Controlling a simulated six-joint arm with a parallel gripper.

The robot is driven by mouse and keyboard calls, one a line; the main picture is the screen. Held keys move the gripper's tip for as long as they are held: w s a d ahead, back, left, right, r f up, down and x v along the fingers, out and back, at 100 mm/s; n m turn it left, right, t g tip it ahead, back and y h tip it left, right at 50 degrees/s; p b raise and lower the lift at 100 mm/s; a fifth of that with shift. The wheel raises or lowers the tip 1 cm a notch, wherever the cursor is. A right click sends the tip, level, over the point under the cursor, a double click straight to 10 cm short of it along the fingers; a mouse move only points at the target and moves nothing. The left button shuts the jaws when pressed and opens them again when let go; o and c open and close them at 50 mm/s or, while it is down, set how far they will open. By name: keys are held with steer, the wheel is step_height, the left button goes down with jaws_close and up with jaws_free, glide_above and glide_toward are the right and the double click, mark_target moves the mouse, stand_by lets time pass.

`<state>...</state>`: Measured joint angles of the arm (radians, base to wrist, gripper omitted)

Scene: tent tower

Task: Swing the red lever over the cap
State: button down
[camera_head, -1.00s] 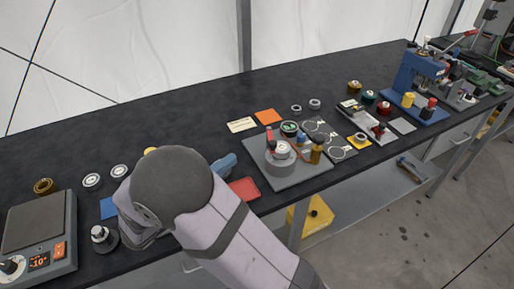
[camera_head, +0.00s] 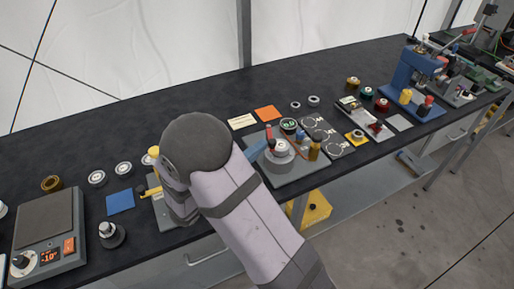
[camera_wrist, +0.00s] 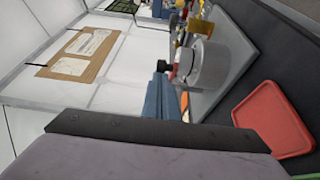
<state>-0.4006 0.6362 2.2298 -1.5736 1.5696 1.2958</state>
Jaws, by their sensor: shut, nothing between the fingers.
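The red lever (camera_head: 269,132) stands up at the left side of a grey round fixture (camera_head: 278,163). The pale cap (camera_head: 281,147) sits in the middle of the fixture's top, beside the lever. My blue gripper (camera_head: 262,145) is shut and empty, just left of the lever; I cannot tell whether they touch. In the wrist view my gripper (camera_wrist: 163,72) points towards the fixture (camera_wrist: 208,66) and is left of it. A strip of red (camera_wrist: 185,106) shows between them, partly hidden behind the gripper.
The fixture stands on a grey plate (camera_head: 310,174) with an amber bottle (camera_head: 313,150) and a blue-capped bottle at its right. A red tray (camera_wrist: 270,118) lies near the plate in the wrist view. My arm hides the bench left of the fixture in the head view.

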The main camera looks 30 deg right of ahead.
steer(key=s+d+b, duration=0.1)
steer(key=d+b, duration=0.1)
steer(key=s+d+b, duration=0.1)
steer(key=d, duration=0.1)
steer(key=shift+s+b, duration=0.3)
steer(key=shift+b, duration=0.05)
stand_by(0.3)
steer(key=a+b, duration=0.1)
steer(key=a, duration=0.3)
steer(key=shift+a, duration=0.25)
steer(key=s+a+b, duration=0.2)
steer(key=s+a, duration=0.4)
steer(key=s, duration=0.1)
steer(key=shift+a, duration=0.3)
